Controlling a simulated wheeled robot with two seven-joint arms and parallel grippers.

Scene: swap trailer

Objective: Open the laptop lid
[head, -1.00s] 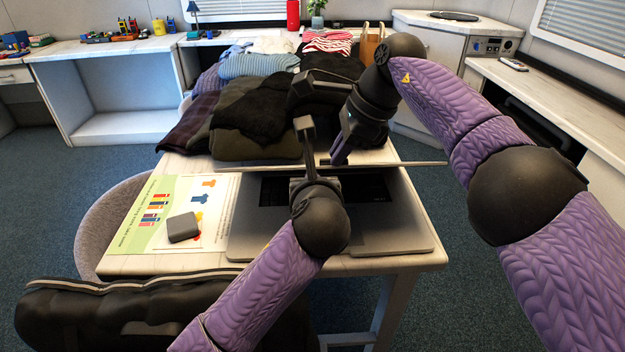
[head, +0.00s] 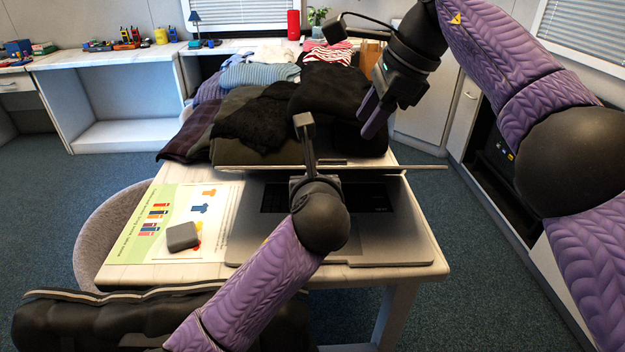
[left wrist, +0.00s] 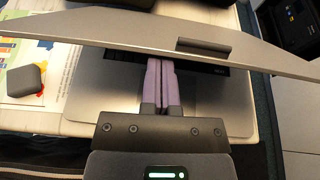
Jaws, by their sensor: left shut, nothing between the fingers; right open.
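The silver laptop's base (head: 395,243) lies on the table, with part of its dark keyboard (head: 372,197) showing. Its lid is partly raised, seen almost edge-on as a thin pale strip (head: 425,167) in the head view. In the left wrist view, the lid (left wrist: 110,32) slants across the top, with a dark notch piece on its edge. My left gripper (left wrist: 162,68) is shut and empty, its purple fingers reaching over the keyboard to the lid's edge; contact is unclear. In the head view my left wrist hides its fingers. My right gripper (head: 373,120) is open, above and behind the lid.
Piled clothes (head: 265,125) fill the table's back, close behind the lid. A grey square object (head: 182,236) lies on a printed sheet (head: 150,215) left of the laptop. A chair (head: 90,235) stands at the left. A black padded item (head: 90,320) is in front.

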